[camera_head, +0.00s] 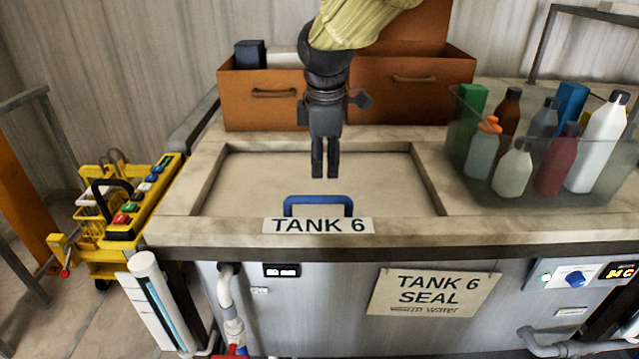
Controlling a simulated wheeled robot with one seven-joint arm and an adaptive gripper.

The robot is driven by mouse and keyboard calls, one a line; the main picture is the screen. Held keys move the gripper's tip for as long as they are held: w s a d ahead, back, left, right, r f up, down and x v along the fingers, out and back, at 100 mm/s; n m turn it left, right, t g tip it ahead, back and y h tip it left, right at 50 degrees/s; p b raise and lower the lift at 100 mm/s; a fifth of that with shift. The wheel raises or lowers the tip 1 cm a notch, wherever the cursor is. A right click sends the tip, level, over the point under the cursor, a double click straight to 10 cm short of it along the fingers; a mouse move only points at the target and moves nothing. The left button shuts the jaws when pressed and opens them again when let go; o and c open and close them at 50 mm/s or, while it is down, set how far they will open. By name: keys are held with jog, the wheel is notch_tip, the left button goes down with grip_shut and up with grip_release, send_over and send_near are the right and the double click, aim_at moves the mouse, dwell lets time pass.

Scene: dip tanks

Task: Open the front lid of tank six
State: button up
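The tank six lid (265,180) is a flat beige panel set in the tank top, inside a raised rim, and it lies closed. A blue handle (318,202) stands at its front edge, just behind the white "TANK 6" label (318,226). My gripper (325,172) points down above the lid, behind and a little above the handle in the picture. Its two dark fingers are close together with a thin gap at most, and nothing shows between them. I cannot tell the exact height of the fingertips over the lid.
A clear bin (545,185) of several bottles stands at the right. Brown boxes (413,90) stand behind the lid. A yellow control stand (125,215) is at the left. A "TANK 6 SEAL" sign (432,293) hangs on the tank front (310,320).

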aim_at(322, 197)
jog(key=f, duration=0.3)
jog(key=w+f+p, duration=0.1)
jog(key=f, duration=0.3)
jog(key=w+f+p, duration=0.1)
jog(key=f, duration=0.2)
jog(key=shift+a+f, duration=0.15)
jog(key=shift+a, duration=0.05)
grip_shut()
